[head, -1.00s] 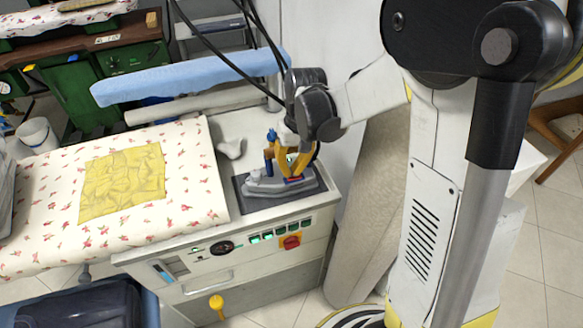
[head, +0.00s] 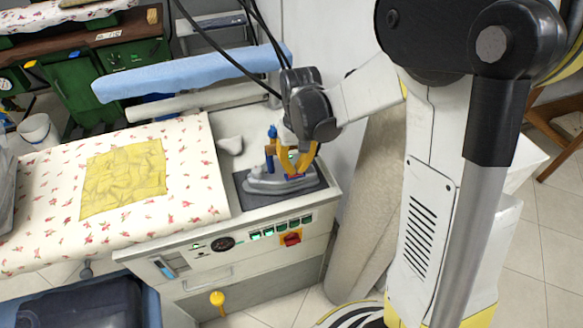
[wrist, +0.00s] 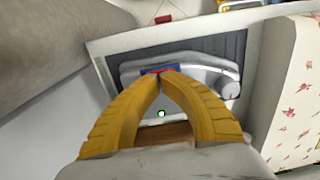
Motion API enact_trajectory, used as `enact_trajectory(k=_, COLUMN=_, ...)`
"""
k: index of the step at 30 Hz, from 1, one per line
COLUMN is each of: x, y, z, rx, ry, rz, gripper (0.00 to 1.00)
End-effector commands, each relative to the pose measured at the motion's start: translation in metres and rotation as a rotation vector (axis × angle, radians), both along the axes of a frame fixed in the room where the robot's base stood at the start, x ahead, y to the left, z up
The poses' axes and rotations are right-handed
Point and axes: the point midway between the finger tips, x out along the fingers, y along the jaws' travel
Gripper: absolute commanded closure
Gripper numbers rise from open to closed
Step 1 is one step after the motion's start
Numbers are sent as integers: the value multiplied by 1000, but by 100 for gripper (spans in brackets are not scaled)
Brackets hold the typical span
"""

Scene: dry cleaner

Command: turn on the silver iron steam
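The silver iron (head: 265,185) rests on a dark pad (head: 241,179) at the right end of the ironing station. A brown handle (head: 269,158) with a blue top stands on it, and a small red and blue part shows beside my fingers. My gripper (head: 296,172) is over the iron, its yellow fingers pointing down. In the wrist view the fingertips (wrist: 159,71) meet just at the edge of the red and blue part (wrist: 159,68), with nothing visible between them. I cannot tell whether they touch it. The silver body (wrist: 205,76) lies beyond them.
A floral ironing board (head: 190,195) with a yellow cloth (head: 124,178) lies left of the iron. A blue padded arm (head: 190,72) and hanging black cables are behind.

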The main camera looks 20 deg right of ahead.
Motion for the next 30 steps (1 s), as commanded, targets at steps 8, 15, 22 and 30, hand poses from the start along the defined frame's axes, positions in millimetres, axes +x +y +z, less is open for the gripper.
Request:
enact_trajectory(k=8, x=0, y=-3, z=1, rx=-1, ry=0, rz=0, gripper=100)
enact_trajectory(k=15, x=2, y=-3, z=15, rx=-1, ry=0, rz=0, gripper=100)
enact_trajectory(k=22, x=6, y=-6, z=64, rx=-1, ry=0, rz=-1, gripper=100)
enact_trajectory(k=30, x=5, y=-12, z=118, rx=-1, ry=0, rz=0, gripper=100)
